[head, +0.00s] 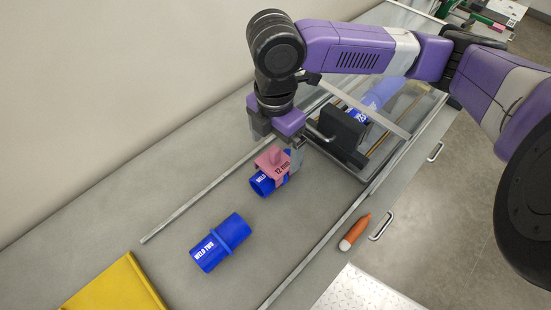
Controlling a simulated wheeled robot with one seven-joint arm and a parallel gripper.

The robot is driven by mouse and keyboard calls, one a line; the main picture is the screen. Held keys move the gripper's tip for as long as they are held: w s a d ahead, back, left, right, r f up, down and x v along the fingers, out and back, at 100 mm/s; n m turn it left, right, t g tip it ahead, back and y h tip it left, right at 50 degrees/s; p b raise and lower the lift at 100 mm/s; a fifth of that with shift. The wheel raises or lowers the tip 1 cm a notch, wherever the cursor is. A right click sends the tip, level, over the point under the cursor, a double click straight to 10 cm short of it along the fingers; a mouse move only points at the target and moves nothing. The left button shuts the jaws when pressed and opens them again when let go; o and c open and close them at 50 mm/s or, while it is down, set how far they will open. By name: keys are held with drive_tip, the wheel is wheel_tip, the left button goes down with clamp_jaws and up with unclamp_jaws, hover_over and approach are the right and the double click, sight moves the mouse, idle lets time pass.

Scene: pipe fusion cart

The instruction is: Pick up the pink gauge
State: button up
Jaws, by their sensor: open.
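The pink gauge (272,161) has a raised tab on top and dark lettering on its side. It sits on a blue pipe coupling (261,185) that lies on the grey cart top. My gripper (275,150) is above the gauge, pointing down, with its fingers apart. One finger is at the gauge's right side and the other is at its upper left. I cannot tell whether either finger touches it. The far side of the gauge is partly hidden by my gripper.
A second blue coupling (219,243) lies in front. A yellow panel (116,287) is at lower left. A dark clamp block (343,130) stands right of my gripper. Metal rails (205,200) run along the cart.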

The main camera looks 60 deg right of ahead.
sight(275, 158)
drive_tip(key=shift+w+d+f, duration=0.1)
drive_tip(key=shift+d+f, duration=0.05)
drive_tip(key=shift+f, duration=2.6)
drive_tip(key=shift+r, duration=0.1)
drive_tip(key=c, duration=1.6)
